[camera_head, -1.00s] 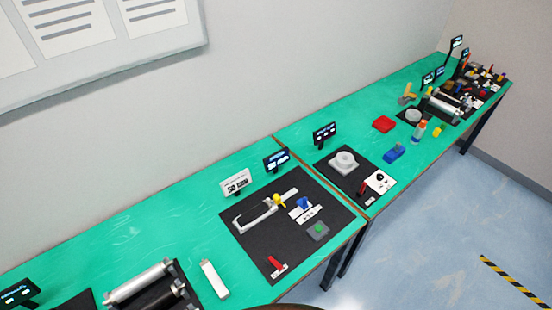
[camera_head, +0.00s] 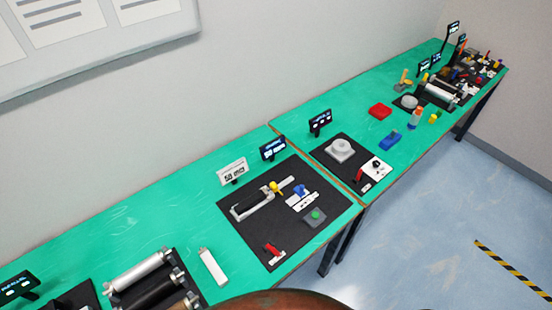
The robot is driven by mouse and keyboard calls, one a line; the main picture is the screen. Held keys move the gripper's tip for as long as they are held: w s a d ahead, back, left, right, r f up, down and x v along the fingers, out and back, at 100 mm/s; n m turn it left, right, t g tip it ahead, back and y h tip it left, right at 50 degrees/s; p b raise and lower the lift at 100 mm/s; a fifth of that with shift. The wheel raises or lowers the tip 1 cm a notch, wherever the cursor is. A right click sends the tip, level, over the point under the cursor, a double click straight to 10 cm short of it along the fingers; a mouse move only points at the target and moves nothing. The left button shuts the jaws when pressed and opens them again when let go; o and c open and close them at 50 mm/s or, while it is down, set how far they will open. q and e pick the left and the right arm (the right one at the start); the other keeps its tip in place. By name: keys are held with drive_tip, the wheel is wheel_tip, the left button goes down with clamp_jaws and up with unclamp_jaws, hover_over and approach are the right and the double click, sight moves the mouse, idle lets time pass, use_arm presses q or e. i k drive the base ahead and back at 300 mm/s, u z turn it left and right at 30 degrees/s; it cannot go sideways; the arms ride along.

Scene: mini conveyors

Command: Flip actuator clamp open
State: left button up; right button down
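A black mat (camera_head: 250,224) on the near green table holds a linear device with a black body (camera_head: 251,202) and light metal ends. A yellow knob (camera_head: 276,187) stands at its right end. Beside it is a white plate (camera_head: 302,201) with a blue part (camera_head: 300,191). A grey box with a green button (camera_head: 316,215) and a red lever on a white base (camera_head: 274,253) are on the same mat. I cannot tell for sure which part is the actuator clamp, or its state. Neither of my grippers is in view.
Rollers (camera_head: 139,271) and a white bar (camera_head: 213,267) lie at the near left. The second table carries a round grey part (camera_head: 341,149), a blue block (camera_head: 390,140) and a red block (camera_head: 380,111). Small displays stand along the back.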

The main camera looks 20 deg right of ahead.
sight(270, 248)
drive_tip(key=z, duration=1.25)
drive_tip(key=k, duration=1.2)
drive_tip(key=u, duration=0.8)
drive_tip(key=i, duration=0.5)
drive_tip(key=z, duration=0.05)
